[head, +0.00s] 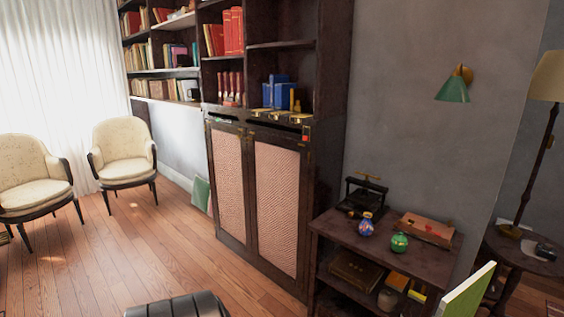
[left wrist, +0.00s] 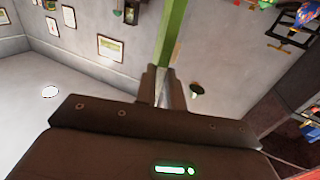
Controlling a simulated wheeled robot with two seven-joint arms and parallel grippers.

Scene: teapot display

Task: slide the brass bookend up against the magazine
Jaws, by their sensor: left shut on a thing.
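My left gripper (left wrist: 162,90) is shut on a flat green thing (left wrist: 173,35), which runs up from the fingers in the left wrist view; I cannot tell what it is. In the head view, neither gripper shows. Small yellow, brass-coloured pieces (head: 292,99) stand beside the blue books (head: 279,93) on the dark bookcase, but I cannot tell if one is the brass bookend. I cannot make out the magazine for certain.
A dark side table (head: 341,228) holds a black press (head: 362,195), a blue vase (head: 366,224), a green vase (head: 399,242) and a reddish box (head: 426,228). A lamp table (head: 520,257) stands at the right. The wooden floor (head: 150,250) is open left of the bookcase.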

